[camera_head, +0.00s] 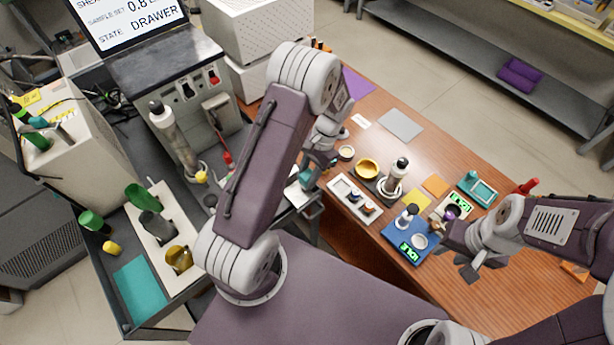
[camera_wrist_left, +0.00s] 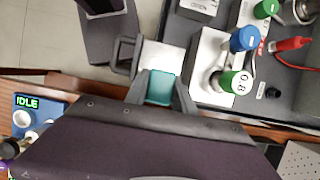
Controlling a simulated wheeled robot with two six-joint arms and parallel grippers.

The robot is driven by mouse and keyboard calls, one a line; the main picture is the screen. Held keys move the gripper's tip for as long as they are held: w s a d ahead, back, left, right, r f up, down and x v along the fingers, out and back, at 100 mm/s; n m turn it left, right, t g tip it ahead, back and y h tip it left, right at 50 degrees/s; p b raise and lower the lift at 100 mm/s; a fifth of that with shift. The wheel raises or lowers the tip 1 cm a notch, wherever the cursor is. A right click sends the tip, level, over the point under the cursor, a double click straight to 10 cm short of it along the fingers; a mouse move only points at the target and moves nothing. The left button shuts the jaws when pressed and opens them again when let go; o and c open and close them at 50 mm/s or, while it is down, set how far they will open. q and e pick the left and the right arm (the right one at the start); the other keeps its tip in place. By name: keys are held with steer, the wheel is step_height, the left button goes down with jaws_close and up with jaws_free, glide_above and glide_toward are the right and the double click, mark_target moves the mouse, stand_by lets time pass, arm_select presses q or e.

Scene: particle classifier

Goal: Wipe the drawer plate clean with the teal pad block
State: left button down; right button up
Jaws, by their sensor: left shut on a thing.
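My left gripper (camera_wrist_left: 161,92) is shut on the teal pad block (camera_wrist_left: 162,88), which sits between its two fingers in the left wrist view. A pale drawer plate (camera_wrist_left: 163,56) lies just beyond and under the block, partly hidden by it and the fingers. I cannot tell whether the block touches the plate. In the head view the teal block (camera_head: 305,179) shows as a small patch below my left gripper (camera_head: 310,175), at the gap between machine and wooden table. My right gripper (camera_head: 452,246) is open and empty over the table, beside the blue scale.
A dark handle frame (camera_wrist_left: 123,56) stands beside the plate. A white unit with green and blue knobs (camera_wrist_left: 226,84) is close on its right. The wooden table (camera_head: 480,290) holds a blue scale (camera_head: 404,243), a white tray (camera_head: 350,199) and small dishes.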

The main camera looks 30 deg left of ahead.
arm_select(q)
steer(key=r+p, duration=0.2)
steer(key=r, duration=0.1)
steer(key=shift+s, duration=0.35)
steer(key=shift+p+v, duration=1.05)
steer(key=shift+p, duration=0.05)
steer(key=shift+s+a+r+p, duration=0.2)
steer(key=shift+s+r+p, duration=0.15)
steer(key=shift+r, duration=0.15)
steer(key=shift+w, duration=0.15)
